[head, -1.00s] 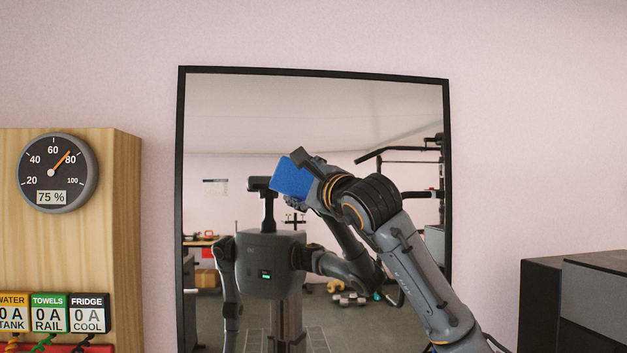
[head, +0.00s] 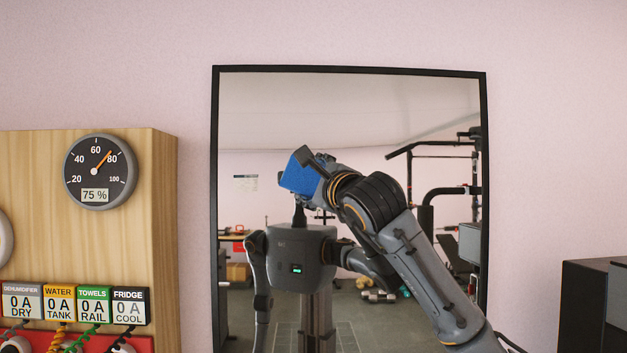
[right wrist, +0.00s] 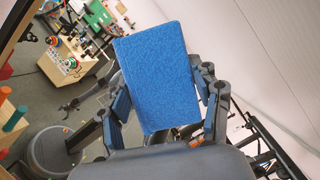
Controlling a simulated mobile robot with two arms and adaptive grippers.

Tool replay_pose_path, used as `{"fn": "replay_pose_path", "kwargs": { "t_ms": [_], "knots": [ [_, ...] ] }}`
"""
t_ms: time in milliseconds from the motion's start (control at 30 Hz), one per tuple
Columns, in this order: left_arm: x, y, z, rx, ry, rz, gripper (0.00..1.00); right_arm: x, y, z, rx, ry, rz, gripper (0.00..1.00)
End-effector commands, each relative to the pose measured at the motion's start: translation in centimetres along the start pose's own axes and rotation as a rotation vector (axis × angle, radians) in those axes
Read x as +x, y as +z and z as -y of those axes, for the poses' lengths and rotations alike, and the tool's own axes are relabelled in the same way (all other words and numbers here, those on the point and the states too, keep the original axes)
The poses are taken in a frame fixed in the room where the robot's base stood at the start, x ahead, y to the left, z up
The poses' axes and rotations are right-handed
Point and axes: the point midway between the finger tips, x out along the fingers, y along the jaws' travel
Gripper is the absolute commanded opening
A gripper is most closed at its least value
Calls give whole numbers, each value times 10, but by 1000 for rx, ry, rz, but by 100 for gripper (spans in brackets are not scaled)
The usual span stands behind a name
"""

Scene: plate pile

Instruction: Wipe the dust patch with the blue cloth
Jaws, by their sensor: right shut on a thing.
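The blue cloth (head: 299,174) is a thick rectangular pad, tilted, in front of a black-framed mirror (head: 345,110). It fills the middle of the right wrist view (right wrist: 155,78). My right gripper (head: 315,172) is shut on the cloth; its fingers (right wrist: 162,95) grip the two sides in the right wrist view. I cannot tell whether the cloth touches the glass. I cannot make out a distinct dust patch; part of the mirror is behind my right arm. My left gripper is not directly in view; the mirror shows a reflection of my body.
A wooden cabinet (head: 165,230) at the left carries a round dial (head: 100,172) reading 75 % and a row of labelled counters (head: 76,304) with cords below. A dark box-like unit (head: 590,300) stands at the lower right. The pink wall is bare around the mirror.

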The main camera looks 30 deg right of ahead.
Motion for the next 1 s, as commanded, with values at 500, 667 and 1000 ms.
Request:
{"fn": "replay_pose_path", "kwargs": {
  "t_ms": [500,667,1000],
  "knots": [
    [20,2,0,0,0,0,90,-45,18,0,0,-3,3,38],
    [22,2,0,0,0,0,90,-54,22,0,0,-2,2,38],
    [22,2,0,0,0,0,90,-56,23,0,0,-1,1,38]
  ]
}}
